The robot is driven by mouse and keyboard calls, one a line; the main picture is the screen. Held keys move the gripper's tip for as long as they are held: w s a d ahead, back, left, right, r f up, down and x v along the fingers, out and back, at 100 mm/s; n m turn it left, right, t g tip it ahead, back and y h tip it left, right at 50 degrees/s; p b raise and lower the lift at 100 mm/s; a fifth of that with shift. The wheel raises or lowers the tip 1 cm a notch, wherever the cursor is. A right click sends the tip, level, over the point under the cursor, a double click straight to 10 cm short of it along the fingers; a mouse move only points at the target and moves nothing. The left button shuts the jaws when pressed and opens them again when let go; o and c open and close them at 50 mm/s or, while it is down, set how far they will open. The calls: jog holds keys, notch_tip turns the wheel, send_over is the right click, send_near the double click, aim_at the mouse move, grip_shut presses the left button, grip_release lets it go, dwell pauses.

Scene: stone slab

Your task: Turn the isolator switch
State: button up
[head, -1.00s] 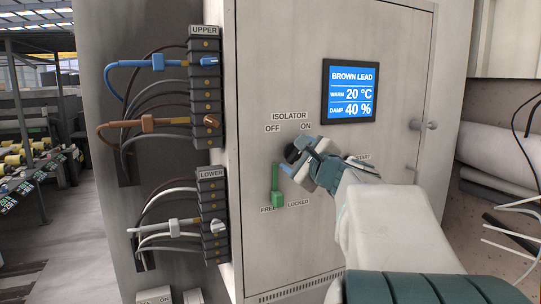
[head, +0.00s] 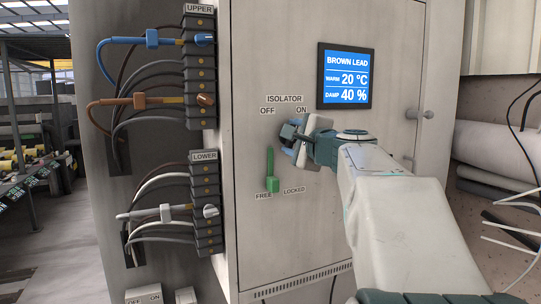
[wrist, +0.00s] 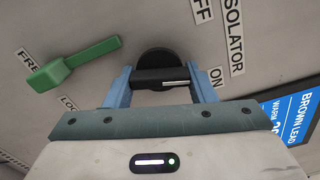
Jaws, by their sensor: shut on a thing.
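The isolator switch is a black round knob (wrist: 157,58) with a bar handle on the cabinet front, in the upper middle of the wrist view. A white line on the bar points towards the ON label (wrist: 215,77); the OFF label (wrist: 203,10) is further up. My gripper (wrist: 161,82) is shut on the bar, with a blue finger at each end. In the head view my gripper (head: 291,142) hides most of the switch, below the ISOLATOR label (head: 284,99). A green lever (head: 271,184) hangs below left, its block closer to FREE than LOCKED; it also shows in the wrist view (wrist: 50,76).
A blue display (head: 346,76) reads BROWN LEAD, 20 °C and 40 %. Terminal blocks UPPER (head: 199,68) and LOWER (head: 205,200) with leads stand at the left. A door handle (head: 426,115) sticks out at the right. The green lever is close to my gripper.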

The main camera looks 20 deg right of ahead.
jog(key=n+b, duration=0.2)
jog(key=b, duration=0.1)
jog(key=n+b, duration=0.3)
jog(key=shift+f+n, duration=0.2)
jog(key=shift+n, duration=0.1)
jog(key=n+b, duration=0.5)
jog(key=shift+a+r, duration=0.1)
jog(key=shift+r, duration=0.2)
jog(key=shift+n, duration=0.4)
jog(key=o, duration=1)
jog(key=shift+r, duration=0.1)
jog(key=s, duration=0.9)
jog(key=s+b, duration=0.1)
jog(key=s, duration=0.3)
jog(key=shift+s+d, duration=0.25)
jog(key=shift+s, duration=0.15)
